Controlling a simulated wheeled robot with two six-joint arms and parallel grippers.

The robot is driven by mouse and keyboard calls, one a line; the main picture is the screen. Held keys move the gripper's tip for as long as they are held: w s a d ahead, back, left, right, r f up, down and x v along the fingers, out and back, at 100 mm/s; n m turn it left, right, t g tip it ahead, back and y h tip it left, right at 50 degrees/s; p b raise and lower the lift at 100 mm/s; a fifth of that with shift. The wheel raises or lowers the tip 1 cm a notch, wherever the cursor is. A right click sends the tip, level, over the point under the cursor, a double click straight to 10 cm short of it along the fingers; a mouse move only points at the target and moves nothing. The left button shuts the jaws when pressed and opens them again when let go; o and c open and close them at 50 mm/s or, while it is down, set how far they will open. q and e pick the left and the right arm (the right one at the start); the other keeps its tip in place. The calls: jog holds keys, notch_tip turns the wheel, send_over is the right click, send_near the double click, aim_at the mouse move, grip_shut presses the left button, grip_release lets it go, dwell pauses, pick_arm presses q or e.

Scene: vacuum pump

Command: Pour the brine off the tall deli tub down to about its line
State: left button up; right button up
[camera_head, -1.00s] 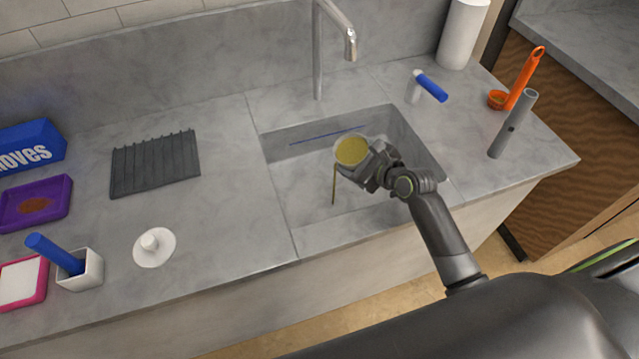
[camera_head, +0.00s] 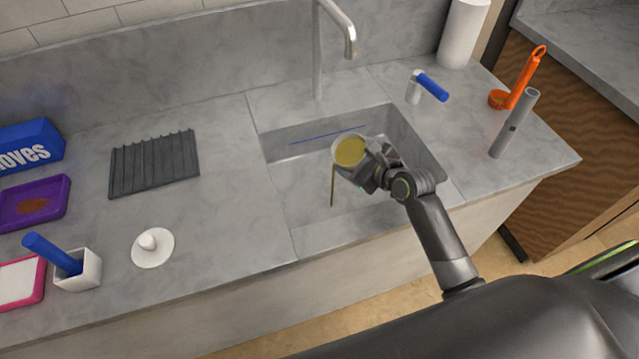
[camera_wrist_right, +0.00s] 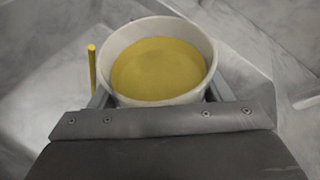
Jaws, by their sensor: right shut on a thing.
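The deli tub (camera_head: 338,143) is a pale round tub holding yellow brine (camera_head: 350,152). My right gripper (camera_head: 368,170) is shut on the tub and holds it tilted over the sink (camera_head: 300,190). A thin yellow stream (camera_head: 332,186) falls from the tub's left side into the sink. In the right wrist view the tub's rim (camera_wrist_right: 208,52) surrounds the yellow brine (camera_wrist_right: 155,70), and the stream (camera_wrist_right: 92,68) shows left of it. The level line on the tub cannot be made out. My left gripper is not in view.
A faucet (camera_head: 318,60) stands behind the sink. A white knobbed lid (camera_head: 153,250), a grey ribbed mat (camera_head: 155,165) and a white cup with a blue-handled tool (camera_head: 78,272) lie left. A grey tube (camera_head: 513,125) and an orange scoop (camera_head: 520,85) stand right.

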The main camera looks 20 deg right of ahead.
jog(key=shift+a+r+b, duration=0.1)
jog(key=shift+a+b, duration=0.1)
jog(key=shift+b, duration=0.1)
dwell(0.4)
jog(key=shift+s+a+r+n+h+p, duration=0.2)
jog(key=shift+n+h+p, duration=0.1)
jog(key=shift+n+p, duration=0.1)
dwell(0.4)
jog(key=shift+w+d+f, duration=0.1)
jog(key=shift+d+f, duration=0.05)
jog(key=shift+f, duration=0.05)
jog(key=shift+w+d+r+m, duration=0.1)
jog(key=shift+d+m, duration=0.15)
jog(key=shift+m, duration=0.05)
jog(key=shift+w+d+f+m+y+p, duration=0.25)
jog(key=shift+d+f+m+y+p, duration=0.25)
jog(key=shift+y+p, duration=0.2)
jog(key=shift+d+f+m+g, duration=0.2)
jog(key=shift+m+g, duration=0.1)
jog(key=shift+w+d+f+m+y, duration=0.2)
jog(key=shift+d+f+m+y, duration=0.2)
jog(key=shift+m+y, duration=0.1)
jog(key=shift+w+d+f+m, duration=0.1)
jog(key=shift+d+f+m, duration=0.1)
jog(key=shift+d+m, duration=0.15)
